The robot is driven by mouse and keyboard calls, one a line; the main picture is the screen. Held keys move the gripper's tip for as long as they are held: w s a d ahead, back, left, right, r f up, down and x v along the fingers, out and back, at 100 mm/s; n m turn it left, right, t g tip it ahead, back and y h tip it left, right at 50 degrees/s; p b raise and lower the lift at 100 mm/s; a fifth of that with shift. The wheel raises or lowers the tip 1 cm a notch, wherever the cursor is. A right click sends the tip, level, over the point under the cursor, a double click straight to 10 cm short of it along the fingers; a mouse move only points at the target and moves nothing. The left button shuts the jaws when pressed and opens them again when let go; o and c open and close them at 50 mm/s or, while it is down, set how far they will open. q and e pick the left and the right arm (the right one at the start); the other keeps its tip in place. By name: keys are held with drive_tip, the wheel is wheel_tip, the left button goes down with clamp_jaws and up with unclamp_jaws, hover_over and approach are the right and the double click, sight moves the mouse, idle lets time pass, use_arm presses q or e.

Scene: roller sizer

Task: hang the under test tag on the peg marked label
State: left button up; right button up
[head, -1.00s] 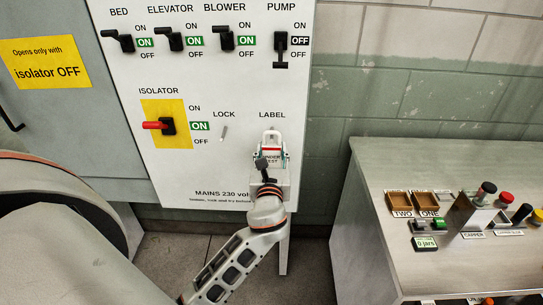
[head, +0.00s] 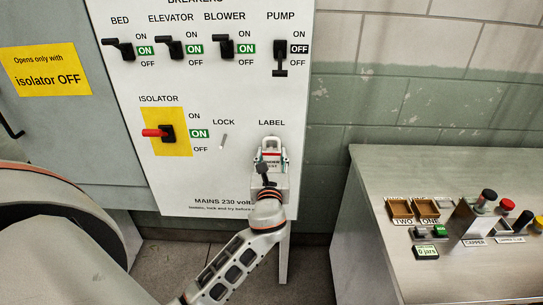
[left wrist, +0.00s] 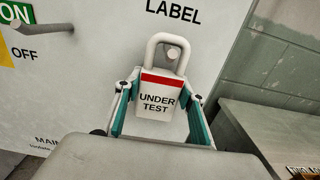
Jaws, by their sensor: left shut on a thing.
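The under test tag (left wrist: 158,98) is white with a red band and a pale loop on top. My left gripper (left wrist: 160,110) is shut on its sides and holds it upright at the panel; they also show in the head view, tag (head: 271,154) and gripper (head: 271,161). The peg (left wrist: 173,52) under the word LABEL shows through the opening of the loop in the left wrist view. I cannot tell how far the peg reaches through the loop. My right gripper is not in view.
The white panel (head: 230,105) carries breaker switches, the red-handled isolator (head: 158,132) and a lock peg (head: 223,141) left of the tag. A grey console (head: 375,170) with buttons and small brown trays stands at the right. Open floor lies between them.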

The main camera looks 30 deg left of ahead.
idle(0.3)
use_arm(q)
drive_tip(key=o, duration=1.2)
drive_tip(key=shift+o, duration=0.2)
